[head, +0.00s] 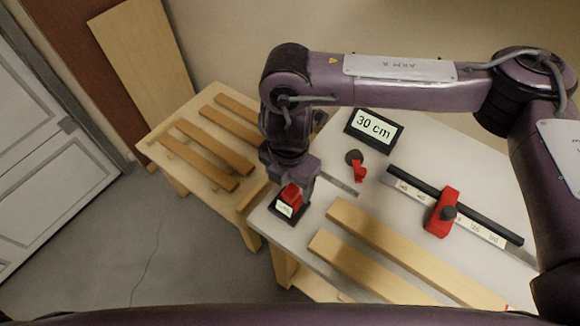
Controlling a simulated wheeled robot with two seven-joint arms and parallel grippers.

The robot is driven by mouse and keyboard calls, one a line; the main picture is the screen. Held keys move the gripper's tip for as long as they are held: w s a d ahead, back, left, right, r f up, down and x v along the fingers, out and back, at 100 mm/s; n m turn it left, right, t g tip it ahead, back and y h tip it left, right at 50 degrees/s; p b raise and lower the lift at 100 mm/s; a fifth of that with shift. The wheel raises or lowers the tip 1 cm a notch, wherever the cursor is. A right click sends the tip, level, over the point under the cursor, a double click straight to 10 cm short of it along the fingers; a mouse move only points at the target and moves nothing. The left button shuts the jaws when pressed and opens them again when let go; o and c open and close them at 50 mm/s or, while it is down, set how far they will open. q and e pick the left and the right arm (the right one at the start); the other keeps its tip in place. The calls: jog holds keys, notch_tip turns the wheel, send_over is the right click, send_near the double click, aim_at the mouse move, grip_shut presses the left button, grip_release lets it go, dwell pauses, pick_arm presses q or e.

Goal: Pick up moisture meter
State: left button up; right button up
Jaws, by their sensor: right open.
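The moisture meter (286,206) is a small dark and red device with a pale display, near the front left corner of the white bench top. My right gripper (291,183) points down directly over it, with its fingers around or just above the red part. The gripper is open, and whether the fingers touch the meter cannot be told. The gripper hides part of the meter. My left gripper is not in view.
A "30 cm" display (374,130), a red and black knob piece (357,166) and a ruled rail with a red stop (442,212) are on the white bench (330,150). Wooden planks (375,258) lie in front. A wooden table (180,125) with slats stands left.

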aim_at(289, 192)
jog(key=shift+w+f, duration=0.2)
jog(key=shift+w, duration=0.25)
jog(key=shift+s+f, duration=0.1)
jog(key=shift+f, duration=0.2)
jog(key=shift+s+f+p, duration=0.3)
jog(key=shift+s+f, duration=0.25)
jog(key=shift+s, duration=0.15)
jog(key=shift+w+f+p, duration=0.25)
jog(key=shift+f+p, duration=0.65)
jog(key=shift+f, duration=0.15)
jog(key=f, duration=0.2)
jog(key=shift+w+f, duration=0.3)
jog(key=shift+w, duration=0.1)
jog(key=shift+s+f, duration=0.15)
jog(key=shift+f, duration=0.1)
jog(key=c, duration=1.1)
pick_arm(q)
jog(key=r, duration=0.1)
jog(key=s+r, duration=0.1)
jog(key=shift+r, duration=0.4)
pick_arm(e)
jog(key=shift+c, duration=0.2)
